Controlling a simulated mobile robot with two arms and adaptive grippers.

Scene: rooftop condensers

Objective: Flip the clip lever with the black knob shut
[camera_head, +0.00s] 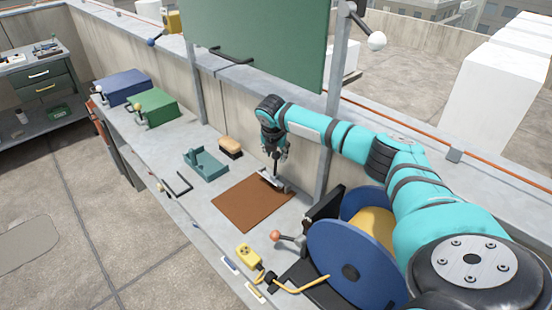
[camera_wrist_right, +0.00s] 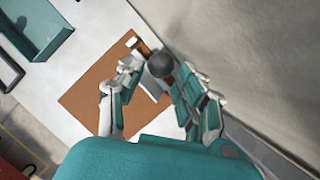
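The clip (camera_head: 271,181) is a pale metal piece on the far right corner of the brown mat (camera_head: 240,204). Its lever stands roughly upright below my right gripper (camera_head: 274,150). The black knob (camera_wrist_right: 160,64) shows in the right wrist view as a dark ball between the two fingers, nearer the right finger. My right gripper also shows in the right wrist view (camera_wrist_right: 160,100), with its fingers spread apart. Whether a finger touches the knob I cannot tell. In the head view the fingers largely hide the knob. My left gripper is not in view.
A blue cable reel (camera_head: 345,262) and a salmon-knobbed lever (camera_head: 276,235) stand at the near right. A teal tray (camera_head: 205,162) and a brush (camera_head: 230,147) lie left of the mat. A yellow meter (camera_head: 247,254) sits near the front edge. The parapet wall (camera_head: 240,107) rises close behind.

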